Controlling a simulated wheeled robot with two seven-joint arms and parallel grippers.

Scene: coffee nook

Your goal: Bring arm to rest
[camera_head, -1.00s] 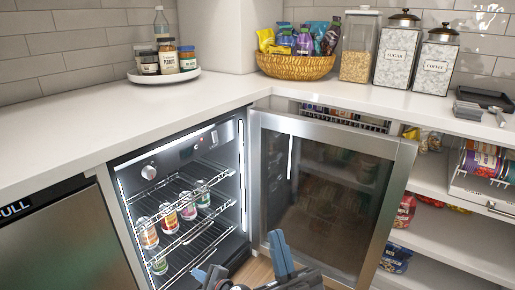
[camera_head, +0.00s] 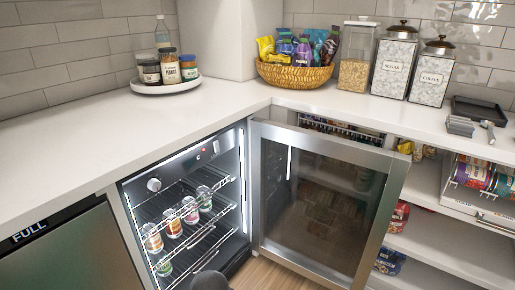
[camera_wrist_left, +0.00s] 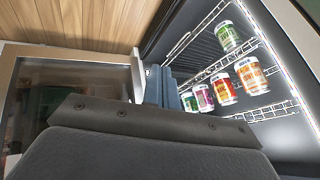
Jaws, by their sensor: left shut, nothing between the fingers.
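My left gripper (camera_wrist_left: 160,84) shows in the left wrist view, partly hidden behind its own dark housing. Its blue-grey fingers are shut and hold nothing. Beyond it are the open fridge's wire racks and cans. In the head view its fingers are out of the picture; only a dark rounded part of my arm shows at the bottom edge, in front of the fridge (camera_head: 240,165). My right gripper is in neither view.
The glass fridge door (camera_head: 325,205) stands wide open. Several cans (camera_head: 172,222) stand on the wire racks inside. The counter (camera_head: 110,130) holds a round tray (camera_head: 165,88) of jars, a snack basket (camera_head: 293,77) and canisters (camera_head: 394,62). Its left stretch is clear.

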